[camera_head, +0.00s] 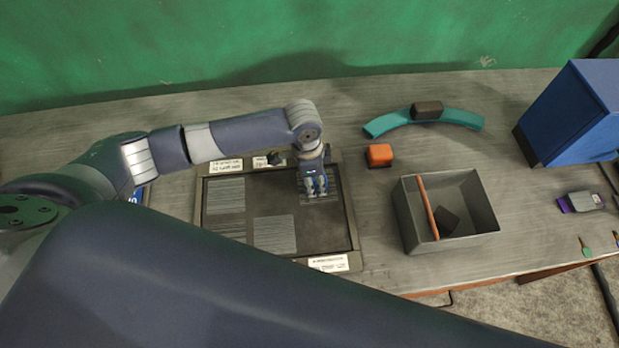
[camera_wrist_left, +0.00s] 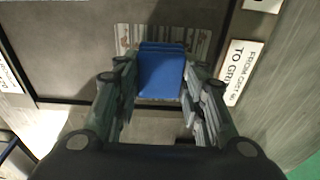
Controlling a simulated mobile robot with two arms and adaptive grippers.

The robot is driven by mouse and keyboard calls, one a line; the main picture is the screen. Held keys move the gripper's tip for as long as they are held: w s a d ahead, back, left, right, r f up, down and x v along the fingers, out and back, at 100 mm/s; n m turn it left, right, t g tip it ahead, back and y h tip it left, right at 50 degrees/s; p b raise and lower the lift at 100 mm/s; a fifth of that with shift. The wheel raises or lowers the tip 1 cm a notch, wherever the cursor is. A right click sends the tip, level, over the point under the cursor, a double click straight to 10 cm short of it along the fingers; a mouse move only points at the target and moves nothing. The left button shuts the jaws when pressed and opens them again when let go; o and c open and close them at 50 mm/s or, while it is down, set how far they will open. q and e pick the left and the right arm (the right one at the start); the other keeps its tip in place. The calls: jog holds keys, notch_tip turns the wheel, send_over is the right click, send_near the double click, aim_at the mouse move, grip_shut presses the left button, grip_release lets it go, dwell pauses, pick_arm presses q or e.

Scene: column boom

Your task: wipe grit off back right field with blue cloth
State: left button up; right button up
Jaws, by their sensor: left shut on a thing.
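My left gripper (camera_head: 314,190) reaches down over the back right field (camera_head: 331,188) of the dark tray (camera_head: 349,215). It is shut on the blue cloth (camera_wrist_left: 160,75), which shows as a folded blue block between the fingers in the wrist view. The cloth is over the striped field (camera_wrist_left: 125,38) and hides its middle; I cannot tell whether it touches. Small brownish specks, like grit, show on the stripes beside the cloth. In the head view the gripper mostly hides the cloth. My right gripper is not in view.
To the right are an orange block (camera_head: 380,154), a teal arc (camera_head: 455,118), a grey open bin (camera_head: 478,202) and a blue box (camera_head: 575,110). Bare bench lies between them.

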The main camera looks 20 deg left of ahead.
pick_arm(q)
jog(key=shift+w+d, duration=0.1)
jog(key=shift+d, duration=0.1)
jog(key=shift+r, duration=0.1)
notch_tip(320, 180, up, 6)
jog(key=p, duration=0.7)
jog(key=shift+r, duration=0.25)
jog(key=shift+r+b, duration=0.25)
jog(key=shift+b, duration=0.05)
jog(key=shift+r, duration=0.95)
